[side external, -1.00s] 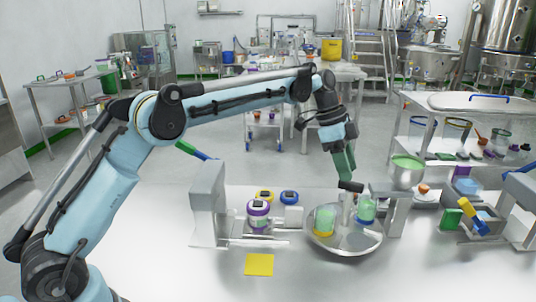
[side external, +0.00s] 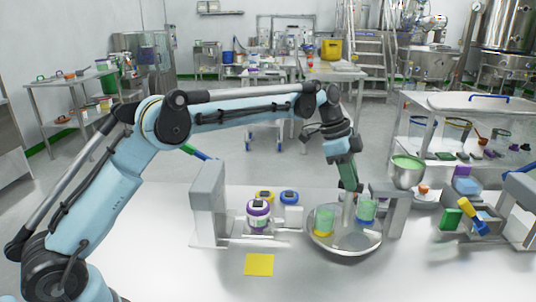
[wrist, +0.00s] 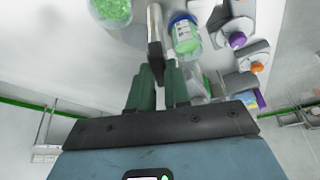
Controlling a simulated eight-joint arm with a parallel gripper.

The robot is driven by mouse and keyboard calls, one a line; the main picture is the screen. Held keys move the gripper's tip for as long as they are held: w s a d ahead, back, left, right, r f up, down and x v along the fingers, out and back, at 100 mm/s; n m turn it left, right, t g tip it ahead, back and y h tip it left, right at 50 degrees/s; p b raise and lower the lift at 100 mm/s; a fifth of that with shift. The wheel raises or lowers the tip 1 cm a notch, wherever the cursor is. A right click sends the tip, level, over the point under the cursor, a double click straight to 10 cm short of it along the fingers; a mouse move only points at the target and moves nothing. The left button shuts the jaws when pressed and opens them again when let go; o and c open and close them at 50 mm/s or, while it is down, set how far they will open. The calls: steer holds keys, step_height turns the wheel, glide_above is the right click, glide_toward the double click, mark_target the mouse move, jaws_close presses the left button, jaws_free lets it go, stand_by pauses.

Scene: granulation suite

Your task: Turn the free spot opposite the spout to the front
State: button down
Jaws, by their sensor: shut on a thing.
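The round metal turntable (side external: 320,246) stands on the bench. It carries a yellow-based beaker of green granules (side external: 324,220) at front left and a blue-rimmed beaker with green contents (side external: 366,209) at back right. The front of the plate is bare. My gripper (side external: 350,190) is above the middle of the plate, shut on the turntable's upright handle (wrist: 155,32). The wrist view shows the handle between the green fingers, with the granule beaker (wrist: 112,9) on the left and the blue-rimmed beaker (wrist: 186,38) on the right. I cannot clearly make out the spout.
A grey bracket (side external: 395,213) stands close at the plate's right, near a bowl of green material (side external: 408,163). A yellow square (side external: 259,265) lies at front left.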

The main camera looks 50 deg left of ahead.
steer(key=m, duration=0.2)
steer(key=m+g, duration=0.1)
steer(key=m, duration=0.1)
steer(key=shift+w+g+h, duration=0.1)
steer(key=shift+g+h, duration=0.2)
stand_by(0.4)
steer(key=c, duration=1.1)
jaws_free()
